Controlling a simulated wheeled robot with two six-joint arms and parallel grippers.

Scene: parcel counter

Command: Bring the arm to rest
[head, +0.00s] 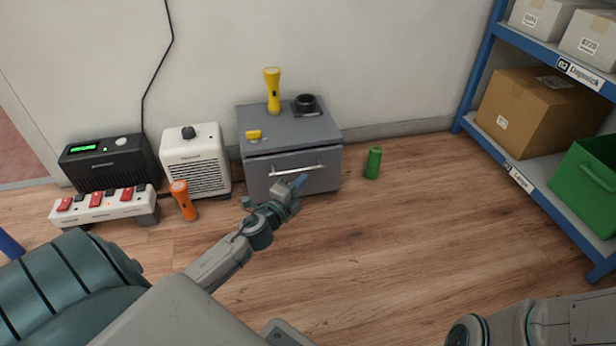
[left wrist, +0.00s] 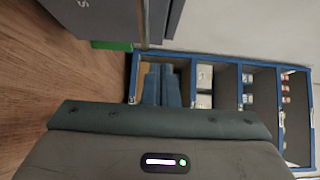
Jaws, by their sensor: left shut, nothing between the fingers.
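My left arm reaches in from the lower left in the head view. Its gripper (head: 299,183) is in front of the grey cabinet (head: 257,180), close to the drawer handle (head: 297,171) in the picture. I cannot tell whether it touches the handle. The blue fingers also show in the left wrist view (left wrist: 161,86), side by side, shut and empty. The drawer looks shut. Part of my right arm shows at the lower right of the head view; its gripper is out of view.
A yellow torch (head: 272,90) and a black ring-shaped thing (head: 305,103) stand on the cabinet. A green cylinder (head: 373,163) stands right of it. An orange torch (head: 183,201), white heater (head: 196,160) and power strip (head: 105,205) are left. Blue shelving (head: 479,70) is right. Middle floor is clear.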

